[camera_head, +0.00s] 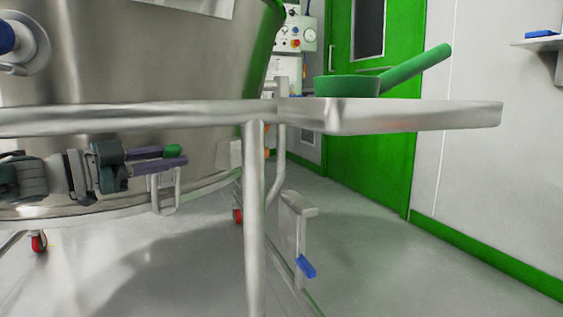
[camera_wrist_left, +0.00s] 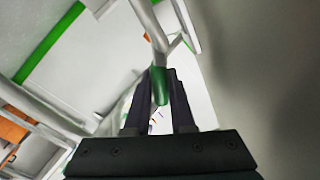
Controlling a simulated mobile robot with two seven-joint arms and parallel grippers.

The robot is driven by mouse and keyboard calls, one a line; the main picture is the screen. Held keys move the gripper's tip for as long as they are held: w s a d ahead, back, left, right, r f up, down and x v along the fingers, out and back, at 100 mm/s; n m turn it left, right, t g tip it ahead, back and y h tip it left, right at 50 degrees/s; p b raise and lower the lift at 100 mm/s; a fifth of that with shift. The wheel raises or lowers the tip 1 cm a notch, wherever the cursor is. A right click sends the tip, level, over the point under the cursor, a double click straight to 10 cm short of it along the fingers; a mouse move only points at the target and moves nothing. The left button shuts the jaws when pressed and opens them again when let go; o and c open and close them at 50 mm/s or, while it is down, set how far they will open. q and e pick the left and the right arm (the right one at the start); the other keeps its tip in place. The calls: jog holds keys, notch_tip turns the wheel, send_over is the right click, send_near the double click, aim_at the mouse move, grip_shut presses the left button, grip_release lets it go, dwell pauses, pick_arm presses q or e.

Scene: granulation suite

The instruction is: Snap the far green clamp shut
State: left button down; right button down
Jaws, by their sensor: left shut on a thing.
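The green clamp's handle grip (camera_head: 173,150) shows at the lower side of the large steel vessel (camera_head: 120,65). A bent metal wire part (camera_head: 165,195) hangs below it against the vessel wall. My left gripper (camera_head: 176,157) reaches in from the left, its two dark fingers shut on the green grip. In the left wrist view the green grip (camera_wrist_left: 160,90) sits between the fingertips (camera_wrist_left: 161,76), and a metal lever (camera_wrist_left: 146,20) runs upward from it. The fingers hide part of the grip. The latch end is not clear. My right gripper is not in view.
A steel rail (camera_head: 120,118) crosses in front of the vessel above my left gripper. It meets a steel shelf (camera_head: 410,116) bearing a green scoop-like tool (camera_head: 400,74). A steel post (camera_head: 254,220) stands right of the gripper. Floor is open at right, before a green door (camera_head: 370,150).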

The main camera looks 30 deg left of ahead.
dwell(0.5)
pick_arm(q)
jog(key=c, duration=0.8)
grip_release()
jog(key=shift+o, duration=0.2)
